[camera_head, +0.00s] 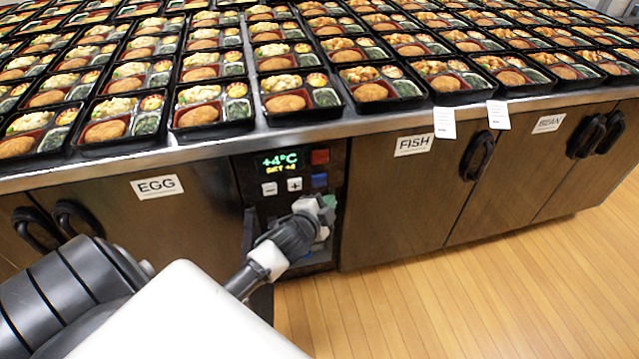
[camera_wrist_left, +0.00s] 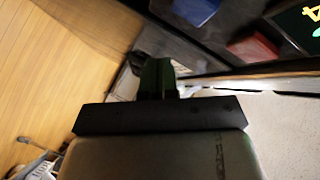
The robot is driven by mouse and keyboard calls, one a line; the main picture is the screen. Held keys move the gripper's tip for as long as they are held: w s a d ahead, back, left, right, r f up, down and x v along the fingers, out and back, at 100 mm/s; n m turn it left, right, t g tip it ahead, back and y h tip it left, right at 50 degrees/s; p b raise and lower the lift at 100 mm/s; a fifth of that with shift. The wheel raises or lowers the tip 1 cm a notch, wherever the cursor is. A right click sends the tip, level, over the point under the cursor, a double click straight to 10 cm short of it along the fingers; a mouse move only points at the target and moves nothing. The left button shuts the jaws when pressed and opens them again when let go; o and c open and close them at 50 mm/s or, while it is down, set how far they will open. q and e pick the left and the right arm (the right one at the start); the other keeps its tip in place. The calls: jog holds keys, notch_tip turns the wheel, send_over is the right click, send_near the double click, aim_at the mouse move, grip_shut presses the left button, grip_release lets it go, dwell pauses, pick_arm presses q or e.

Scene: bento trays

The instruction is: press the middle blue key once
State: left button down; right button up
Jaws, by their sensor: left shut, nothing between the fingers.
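The blue key (camera_head: 320,180) is on the dark control panel (camera_head: 258,195), directly below a red key (camera_head: 320,157). In the left wrist view, the blue key (camera_wrist_left: 195,8) is at the top edge and the red key (camera_wrist_left: 254,48) is to its right. My left gripper (camera_head: 325,208) is shut and empty, just below the blue key in the head view; a gap shows between them in the wrist view. Its green-dark fingertips (camera_wrist_left: 157,76) show in the middle of the wrist view. A green patch by the fingers may be tip or key; I cannot tell. My right gripper is out of view.
The panel has a lit display (camera_head: 280,162), a minus button (camera_head: 269,189) and a plus button (camera_head: 294,185). Cabinet doors with handles flank it, labelled EGG (camera_head: 157,187) and FISH (camera_head: 414,145). Bento trays (camera_head: 285,104) fill the counter above. The wooden floor (camera_head: 480,290) is clear.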

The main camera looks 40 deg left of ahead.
aim_at(319, 181)
pick_arm(q)
jog(key=shift+w+a, duration=1.2)
jog(key=shift+a, duration=0.15)
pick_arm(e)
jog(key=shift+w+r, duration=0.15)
pick_arm(q)
jog(key=shift+a, duration=0.1)
dwell(0.9)
jog(key=shift+w+a, duration=0.2)
jog(key=shift+w, duration=0.05)
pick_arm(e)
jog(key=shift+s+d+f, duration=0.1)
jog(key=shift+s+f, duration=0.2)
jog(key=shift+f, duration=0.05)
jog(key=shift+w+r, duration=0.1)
